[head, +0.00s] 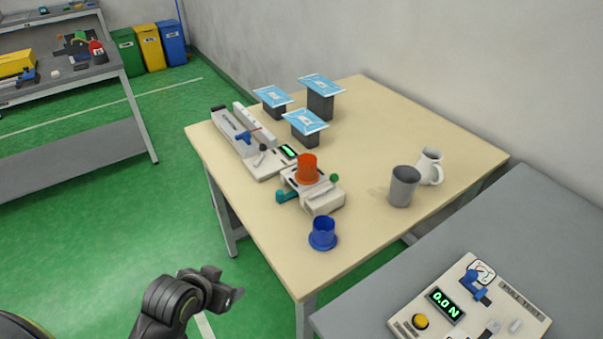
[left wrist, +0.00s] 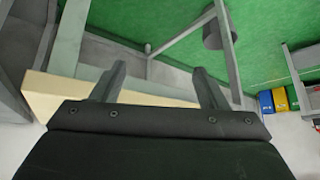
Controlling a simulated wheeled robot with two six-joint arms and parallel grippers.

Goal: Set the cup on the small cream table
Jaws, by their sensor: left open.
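The cream table (head: 375,125) stands against the wall. Several cup-like things are on it: a grey tumbler (head: 403,187) and a white mug (head: 430,167) at the right, and a blue flanged cup (head: 322,234) near the front. An orange cup (head: 307,168) sits upside down on a small white fixture (head: 323,194). I cannot tell which one the task means. My left gripper (head: 225,287) is open and apart from the table, left of its front corner. In the left wrist view its fingers (left wrist: 160,85) are spread with nothing between them. My right gripper is not in view.
Blue-and-white packs (head: 305,122) lie on dark blocks at the table's back. A white device (head: 248,140) stands on its left side. A grey bench with a force tester (head: 470,305) is at front right. Bins (head: 149,48) and a grey workbench (head: 65,75) stand left.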

